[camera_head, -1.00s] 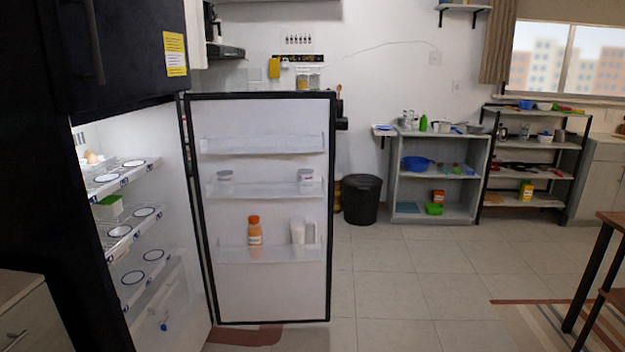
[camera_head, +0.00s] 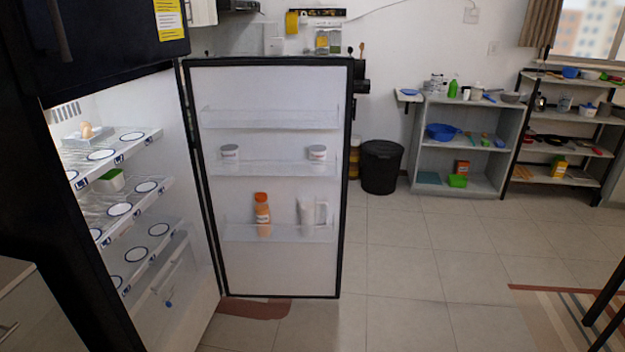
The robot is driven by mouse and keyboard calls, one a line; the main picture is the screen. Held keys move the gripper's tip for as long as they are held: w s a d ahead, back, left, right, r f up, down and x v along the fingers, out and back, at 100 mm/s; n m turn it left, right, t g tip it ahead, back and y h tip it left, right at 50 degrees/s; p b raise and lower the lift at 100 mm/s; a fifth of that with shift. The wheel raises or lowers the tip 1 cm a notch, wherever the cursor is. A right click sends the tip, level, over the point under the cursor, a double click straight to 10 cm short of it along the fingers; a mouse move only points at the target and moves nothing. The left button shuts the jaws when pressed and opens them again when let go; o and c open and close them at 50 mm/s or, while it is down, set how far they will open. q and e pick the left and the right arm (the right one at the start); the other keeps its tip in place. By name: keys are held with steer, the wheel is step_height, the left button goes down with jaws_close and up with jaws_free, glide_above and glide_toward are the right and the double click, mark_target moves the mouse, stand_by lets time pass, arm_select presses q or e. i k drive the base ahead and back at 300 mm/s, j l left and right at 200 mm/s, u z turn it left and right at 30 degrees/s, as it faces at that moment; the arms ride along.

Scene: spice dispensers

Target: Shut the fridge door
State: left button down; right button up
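The fridge door (camera_head: 270,275) stands wide open, its white inner side facing me with a black edge around it. Its shelves hold two small jars (camera_head: 230,153), an orange bottle (camera_head: 262,214) and a clear pitcher (camera_head: 307,215). Neither of my grippers is in view.
A black bin (camera_head: 381,166) stands right of the door. Grey shelves (camera_head: 463,153) and a black-framed rack (camera_head: 560,150) line the back wall. Dark table legs (camera_head: 605,295) stand at the right edge, over a striped rug (camera_head: 560,318).

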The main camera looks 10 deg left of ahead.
mark_target(276, 107)
steer(key=i+l+z, duration=0.15)
steer(key=i+z, duration=0.15)
steer(key=i, duration=0.4)
steer(key=i+z, duration=0.3)
steer(key=i, duration=0.4)
steer(key=i+j+z, duration=0.15)
steer(key=i+z, duration=0.15)
steer(key=i, duration=0.4)
steer(key=i+u, duration=0.25)
steer(key=i, duration=0.25)
steer(key=i+l+u, duration=0.1)
steer(key=i+u, duration=0.15)
steer(key=i, duration=0.25)
steer(key=i+l+u, duration=0.25)
steer(key=i, duration=0.25)
steer(key=i+l+u, duration=0.3)
steer(key=i, duration=0.2)
steer(key=i+u, duration=0.15)
steer(key=u, duration=0.3)
steer(key=i+u, duration=0.2)
steer(key=u, duration=0.25)
steer(key=i+u, duration=0.2)
steer(key=u, duration=0.25)
steer(key=i+l+u, duration=0.15)
steer(key=u, duration=0.3)
steer(key=i+l+u, duration=0.1)
steer(key=u, duration=0.35)
steer(key=l, duration=0.1)
